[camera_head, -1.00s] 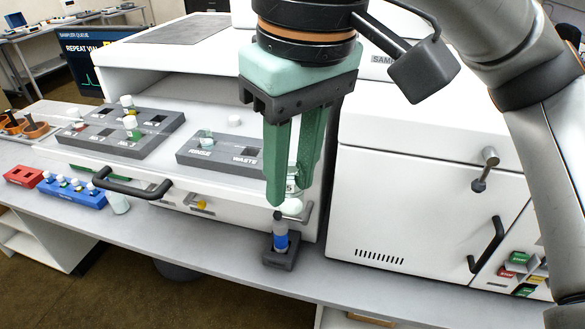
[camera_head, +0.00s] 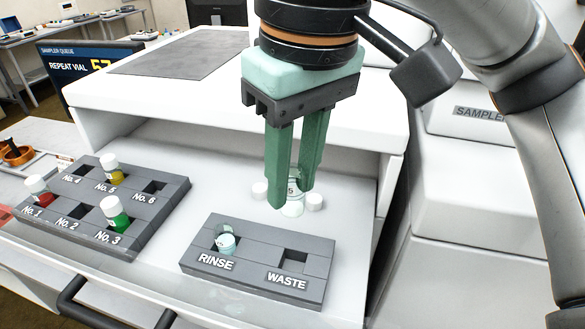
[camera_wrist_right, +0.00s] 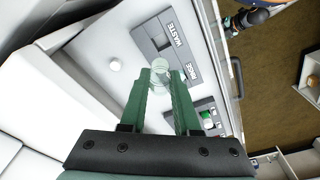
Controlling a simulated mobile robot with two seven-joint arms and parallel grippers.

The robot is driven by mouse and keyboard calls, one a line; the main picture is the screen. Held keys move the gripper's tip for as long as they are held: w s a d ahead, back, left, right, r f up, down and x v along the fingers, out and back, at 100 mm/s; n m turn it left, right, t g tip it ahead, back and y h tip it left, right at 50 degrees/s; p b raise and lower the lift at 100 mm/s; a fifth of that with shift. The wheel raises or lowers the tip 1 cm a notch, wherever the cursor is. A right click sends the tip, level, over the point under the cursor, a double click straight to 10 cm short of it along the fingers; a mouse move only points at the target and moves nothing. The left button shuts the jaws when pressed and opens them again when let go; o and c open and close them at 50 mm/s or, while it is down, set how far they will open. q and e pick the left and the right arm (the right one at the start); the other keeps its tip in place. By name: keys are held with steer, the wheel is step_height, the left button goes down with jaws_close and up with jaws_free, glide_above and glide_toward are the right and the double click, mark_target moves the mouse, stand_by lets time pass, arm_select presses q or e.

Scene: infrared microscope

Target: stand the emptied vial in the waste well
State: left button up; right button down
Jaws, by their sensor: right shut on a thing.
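The waste well (camera_head: 293,262) is an empty square hole in the grey block (camera_head: 254,240). In the head view the vial appears above and behind that well, apart from it. The block shows in the wrist view (camera_wrist_right: 165,50) beyond the fingertips. My left gripper is not in view.
A vial (camera_head: 226,241) stands in the rinse well beside the waste well. The numbered rack (camera_head: 150,205) at left holds red, yellow and green vials. Two small white round pieces (camera_head: 314,202) flank the held vial in the picture. The white housing (camera_head: 340,110) overhangs behind.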

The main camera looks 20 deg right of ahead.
mark_target(297, 217)
steer(key=f, duration=0.2)
steer(key=shift+w+f, duration=0.4)
steer(key=f, duration=0.1)
steer(key=s+f, duration=0.1)
steer(key=f, duration=0.1)
steer(key=shift+s+f, duration=0.25)
steer(key=shift+s, duration=0.05)
steer(key=shift+w+f, duration=0.3)
steer(key=shift+f, duration=0.25)
steer(key=shift+s+f, duration=0.1)
steer(key=shift+f, duration=0.2)
steer(key=shift+f+b, duration=0.55)
steer(key=shift+f, duration=0.8)
steer(key=shift+s+f+p, duration=0.2)
steer(key=shift+p, duration=0.25)
